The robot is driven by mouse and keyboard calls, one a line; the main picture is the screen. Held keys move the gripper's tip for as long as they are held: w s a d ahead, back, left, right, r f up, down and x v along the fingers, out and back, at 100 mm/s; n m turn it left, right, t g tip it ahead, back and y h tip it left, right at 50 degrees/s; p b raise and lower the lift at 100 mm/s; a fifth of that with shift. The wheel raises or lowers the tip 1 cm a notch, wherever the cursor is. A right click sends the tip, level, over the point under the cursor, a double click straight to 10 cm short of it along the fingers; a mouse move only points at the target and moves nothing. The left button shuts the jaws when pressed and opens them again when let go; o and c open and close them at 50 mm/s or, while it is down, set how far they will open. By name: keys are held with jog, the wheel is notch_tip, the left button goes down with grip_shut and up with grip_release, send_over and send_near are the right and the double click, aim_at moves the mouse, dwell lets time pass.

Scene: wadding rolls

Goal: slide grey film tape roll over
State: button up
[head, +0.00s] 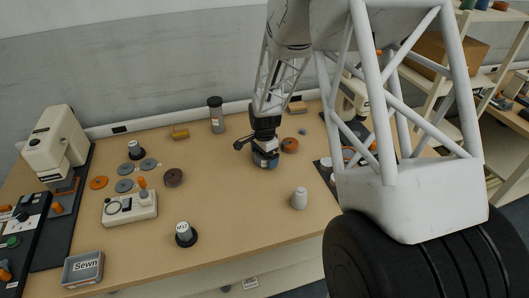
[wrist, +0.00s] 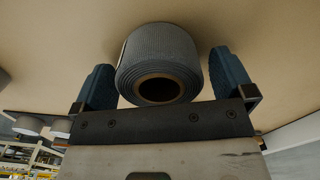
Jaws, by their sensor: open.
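A ribbed grey roll (wrist: 160,50) with a brown core and dark hole stands between the two blue fingers of my gripper (wrist: 162,68) in the wrist view.
A brown roll (head: 290,145) lies just right of my gripper. A white cone-shaped piece (head: 299,199) stands nearer the front edge. Several flat grey and brown discs (head: 149,165) and a small white device (head: 130,208) are at the left.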

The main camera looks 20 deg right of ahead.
aim_at(212, 172)
jog(key=shift+c, duration=0.5)
jog(key=c, duration=0.9)
jog(key=shift+a, duration=0.25)
jog(key=shift+a, duration=9.75)
jog(key=o, duration=1)
